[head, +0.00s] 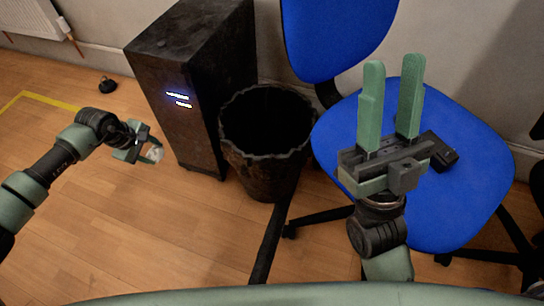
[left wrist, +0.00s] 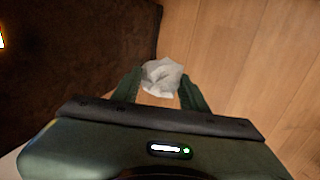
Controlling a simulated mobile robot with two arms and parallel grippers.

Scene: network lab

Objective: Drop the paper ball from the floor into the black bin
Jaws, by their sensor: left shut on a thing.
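The paper ball (head: 154,154) is white and crumpled, at the tips of my left gripper (head: 152,148), left of the black cabinet. In the left wrist view the paper ball (left wrist: 161,76) sits between the two green fingers of my left gripper (left wrist: 162,84), which is shut on it. The black bin (head: 262,165) has a wavy rim and stands on the floor right of the cabinet; its dark inside looks empty. My right gripper (head: 390,105) points up in front of the blue chair, its two fingers apart with nothing between them.
The black cabinet (head: 172,95) with small lights stands between my left gripper and the bin. A blue office chair (head: 470,170) stands close to the bin on the right. The wooden floor (head: 130,230) is clear at the front left.

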